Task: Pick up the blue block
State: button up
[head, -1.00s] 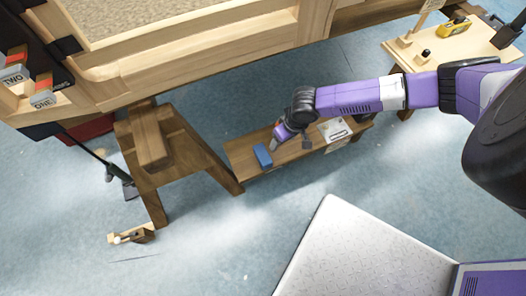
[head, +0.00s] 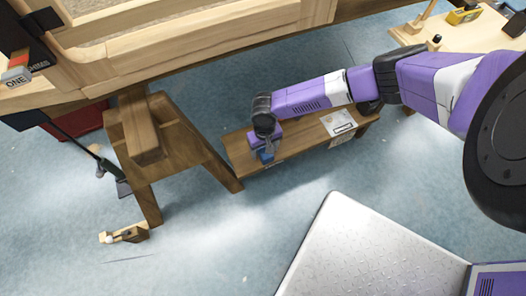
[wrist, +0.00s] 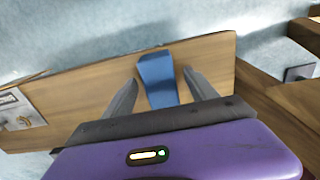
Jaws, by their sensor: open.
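The blue block (head: 265,156) lies on a low wooden shelf (head: 300,138) under the workbench. In the head view my gripper (head: 267,150) is directly over it and hides part of it. In the wrist view the blue block (wrist: 157,80) shows between the two grey fingers of my open gripper (wrist: 162,88), with a gap on each side. Its near end is hidden by the gripper body. I cannot tell how far the fingertips are above the shelf.
A wooden trestle leg (head: 185,150) stands close to the shelf's left end. A wooden plane-like tool (head: 124,234) lies on the blue floor. The workbench (head: 200,55) overhangs behind.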

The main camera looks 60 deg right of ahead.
aim_at(264, 150)
jog(key=shift+f, duration=0.55)
grip_shut()
jog(key=shift+r, duration=0.15)
notch_tip(264, 150, up, 20)
jog(key=p, duration=0.7)
